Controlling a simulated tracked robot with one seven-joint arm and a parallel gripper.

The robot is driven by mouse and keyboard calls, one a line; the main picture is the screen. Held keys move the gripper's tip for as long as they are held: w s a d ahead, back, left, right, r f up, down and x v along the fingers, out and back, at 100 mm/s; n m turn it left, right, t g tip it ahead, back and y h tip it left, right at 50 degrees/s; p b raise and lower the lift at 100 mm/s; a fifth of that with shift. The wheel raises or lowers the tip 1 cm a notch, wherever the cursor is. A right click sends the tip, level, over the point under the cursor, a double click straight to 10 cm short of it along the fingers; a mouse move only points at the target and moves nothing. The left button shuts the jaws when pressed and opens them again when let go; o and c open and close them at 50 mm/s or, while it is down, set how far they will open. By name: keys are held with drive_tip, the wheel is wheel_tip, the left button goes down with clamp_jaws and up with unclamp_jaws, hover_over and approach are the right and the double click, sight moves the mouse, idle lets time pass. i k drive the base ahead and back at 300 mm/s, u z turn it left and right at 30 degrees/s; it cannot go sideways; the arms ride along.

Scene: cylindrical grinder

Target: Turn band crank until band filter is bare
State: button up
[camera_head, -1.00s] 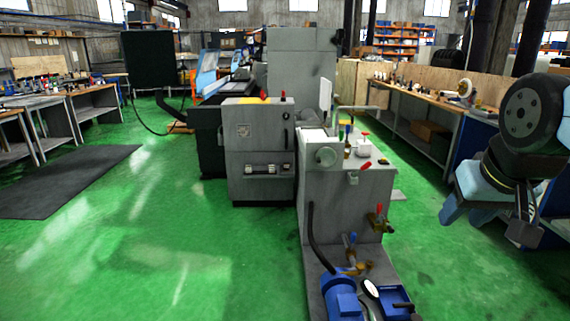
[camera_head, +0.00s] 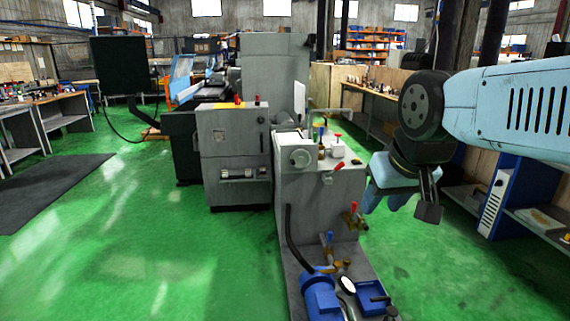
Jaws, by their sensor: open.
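A grey tank unit (camera_head: 318,200) stands right of centre in the head view. My gripper (camera_head: 428,208) hangs at the right, open, with a dark finger showing. It is right of the tank unit in the picture and clear of the disc. Its other finger cannot be made out.
Red-handled valves (camera_head: 351,212) and a blue pump (camera_head: 320,297) are low on the tank unit. The grey grinder cabinet (camera_head: 236,160) stands left of it. A workbench (camera_head: 375,100) runs behind on the right. Green floor (camera_head: 140,255) is open at the left.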

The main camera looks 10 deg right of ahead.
sight(300, 158)
drive_tip(key=u, duration=0.05)
drive_tip(key=i, duration=0.95)
drive_tip(key=z, duration=0.1)
